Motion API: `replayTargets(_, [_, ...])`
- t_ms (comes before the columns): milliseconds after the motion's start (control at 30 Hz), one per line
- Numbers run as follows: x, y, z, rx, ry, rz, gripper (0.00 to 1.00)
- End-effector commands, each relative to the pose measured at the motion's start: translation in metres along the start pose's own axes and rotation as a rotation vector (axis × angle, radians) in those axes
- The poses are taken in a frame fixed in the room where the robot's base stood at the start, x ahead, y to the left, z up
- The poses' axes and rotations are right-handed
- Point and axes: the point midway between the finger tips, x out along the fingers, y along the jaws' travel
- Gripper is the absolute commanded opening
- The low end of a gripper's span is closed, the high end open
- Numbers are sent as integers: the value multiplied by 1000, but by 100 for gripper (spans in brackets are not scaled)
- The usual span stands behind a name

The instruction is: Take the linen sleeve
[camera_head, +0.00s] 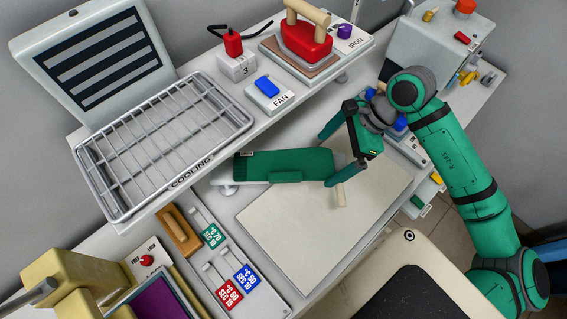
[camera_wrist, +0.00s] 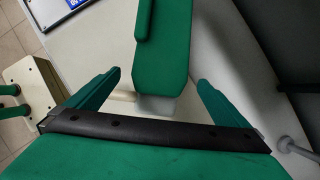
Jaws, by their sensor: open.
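A long green sleeve-shaped piece (camera_head: 285,165), the only thing I see that looks like the linen sleeve, lies above the cream panel. It has a small tag at its left end and a raised green strip on its near side. It also shows in the wrist view (camera_wrist: 163,50), with a grey end piece towards me and a cream peg beside it. My gripper (camera_head: 328,160) is at its right end, fingers spread to either side. In the wrist view my gripper (camera_wrist: 158,98) is open, and a gap shows between each finger and the piece.
A cream panel (camera_head: 325,225) lies bare on the worktop. A wire cooling rack (camera_head: 165,145) stands at the upper left. A red iron (camera_head: 306,40) and a fan switch box (camera_head: 268,92) sit on the back shelf. Coloured tags (camera_head: 230,292) lie at the lower left.

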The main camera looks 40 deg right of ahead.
Motion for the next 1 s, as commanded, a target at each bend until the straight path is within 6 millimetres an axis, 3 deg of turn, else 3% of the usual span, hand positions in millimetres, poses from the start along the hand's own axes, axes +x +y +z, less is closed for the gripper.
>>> replayTargets(100, [-6, 3, -16, -8, 55, -10, 100])
replayTargets(233, [-4, 4, -15, -13, 74, -14, 100])
replayTargets(500, [13, 4, 21, -7, 71, -18, 100])
replayTargets(867, [28, 4, 50, -12, 71, -15, 100])
replayTargets(1000, [39, 4, 72, -19, 70, -13, 100])
